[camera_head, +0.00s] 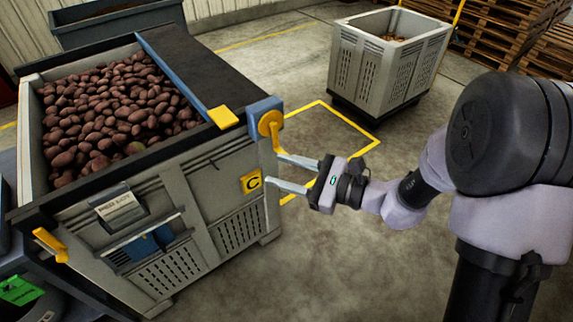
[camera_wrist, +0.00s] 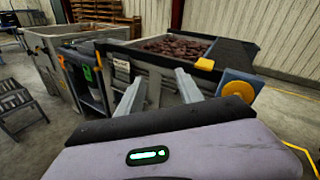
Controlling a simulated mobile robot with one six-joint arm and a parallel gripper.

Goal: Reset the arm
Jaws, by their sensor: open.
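My gripper (camera_head: 283,172) is open and empty in the head view, its two grey fingers pointing left at the near right corner of a grey bin full of potatoes. One finger shows close to the yellow lever at that corner, the other in front of the yellow C plate (camera_head: 251,182). I cannot tell whether either touches. In the wrist view my gripper (camera_wrist: 160,88) also shows both fingers spread apart, with the bin beyond them. The grey bin (camera_head: 215,190) has a slotted wall with a label holder. The potatoes (camera_head: 115,105) fill it near the rim.
A yellow lever on a round hub (camera_head: 270,124) stands at the bin's corner. A dark belt with a blue edge (camera_head: 185,60) runs over the bin. A second pale bin (camera_head: 385,65) stands behind, beside a yellow floor outline (camera_head: 350,122). Wooden pallets (camera_head: 510,35) are at the back right. The floor between is clear.

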